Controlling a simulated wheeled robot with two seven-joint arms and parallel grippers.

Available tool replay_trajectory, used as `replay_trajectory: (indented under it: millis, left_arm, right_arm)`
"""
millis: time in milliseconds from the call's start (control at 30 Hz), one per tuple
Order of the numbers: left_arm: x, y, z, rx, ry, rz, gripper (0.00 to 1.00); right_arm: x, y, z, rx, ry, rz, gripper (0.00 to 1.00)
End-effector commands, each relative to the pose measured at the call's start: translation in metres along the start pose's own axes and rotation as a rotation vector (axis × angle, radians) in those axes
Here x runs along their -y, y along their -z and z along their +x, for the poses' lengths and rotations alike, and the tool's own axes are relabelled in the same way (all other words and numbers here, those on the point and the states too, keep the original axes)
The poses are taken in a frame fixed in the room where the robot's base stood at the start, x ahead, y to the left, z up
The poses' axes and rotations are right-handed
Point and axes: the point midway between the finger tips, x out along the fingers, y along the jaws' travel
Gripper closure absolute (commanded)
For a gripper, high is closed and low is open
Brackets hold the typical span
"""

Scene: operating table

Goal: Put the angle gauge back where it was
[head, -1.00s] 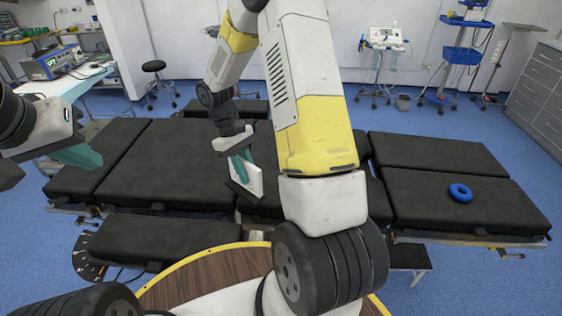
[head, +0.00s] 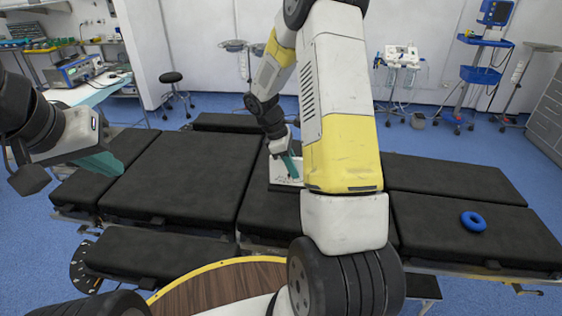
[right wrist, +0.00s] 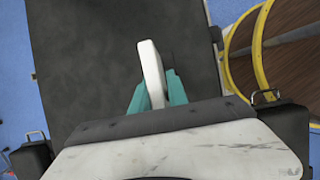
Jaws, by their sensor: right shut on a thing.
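My right gripper (head: 290,168) is shut on a flat white plate (head: 284,177), apparently the angle gauge, over the middle of the black padded operating table (head: 180,175). Its face is partly hidden by the teal fingers and my right arm. In the right wrist view the plate (right wrist: 151,73) shows edge-on as a narrow white strip between the teal fingers of the right gripper (right wrist: 157,93). I cannot tell whether the plate touches the table. My left gripper (head: 103,164) is over the table's left end, seen from the side; its opening is unclear.
A black half-disc with white marks (head: 82,268) is at the table's front left. A blue ring (head: 473,221) lies on the right pad. A round wooden top with yellow rim (head: 225,283) stands in front. The left pads look clear.

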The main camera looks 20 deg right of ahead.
Motion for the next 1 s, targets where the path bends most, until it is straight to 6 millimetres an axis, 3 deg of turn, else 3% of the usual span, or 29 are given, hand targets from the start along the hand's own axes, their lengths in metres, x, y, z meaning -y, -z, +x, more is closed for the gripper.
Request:
replay_trajectory:
  millis: [167,400,867,900,1000]
  left_arm:
    - [0.000,0.000,0.000,0.000,0.000,0.000,1.00]
    - [0.000,0.000,0.000,0.000,0.000,0.000,1.00]
    - [0.000,0.000,0.000,0.000,0.000,0.000,1.00]
    - [0.000,0.000,0.000,0.000,0.000,0.000,1.00]
    - [0.000,0.000,0.000,0.000,0.000,0.000,1.00]
  right_arm:
    - [-0.013,-0.007,0.004,0.000,0.000,0.005,1.00]
    - [-0.012,0.007,0.036,0.000,0.001,0.001,1.00]
    - [-0.012,0.010,0.042,0.000,0.000,0.002,1.00]
    - [-0.012,0.010,0.043,0.000,0.000,0.002,0.78]
    - [-0.012,0.010,0.043,-0.001,0.000,0.002,0.59]
